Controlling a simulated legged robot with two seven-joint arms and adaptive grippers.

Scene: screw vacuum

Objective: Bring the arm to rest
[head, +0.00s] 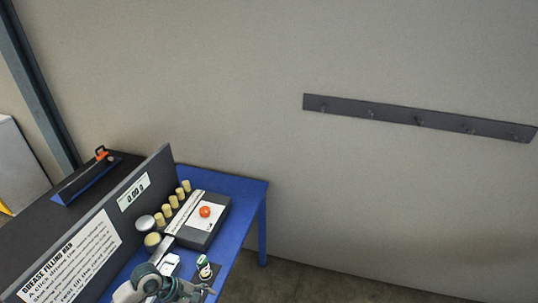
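An arm, seemingly my left, comes in at the bottom edge over the blue table (239,187). Its grey-green joint shows, and its gripper (196,291) is at the bottom of the view, small and partly cut off. Its fingers are too unclear to tell whether they are open or shut, or whether they hold anything. A small white and green container (204,266) stands just beyond the gripper; I cannot tell if they touch. My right gripper is not in view.
A dark upright panel (160,165) with signs runs along the table's left side. A dark box with an orange knob (205,211) sits beside several pale yellow cylinders (172,202). A hook rail (419,119) is on the wall. The floor at right is clear.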

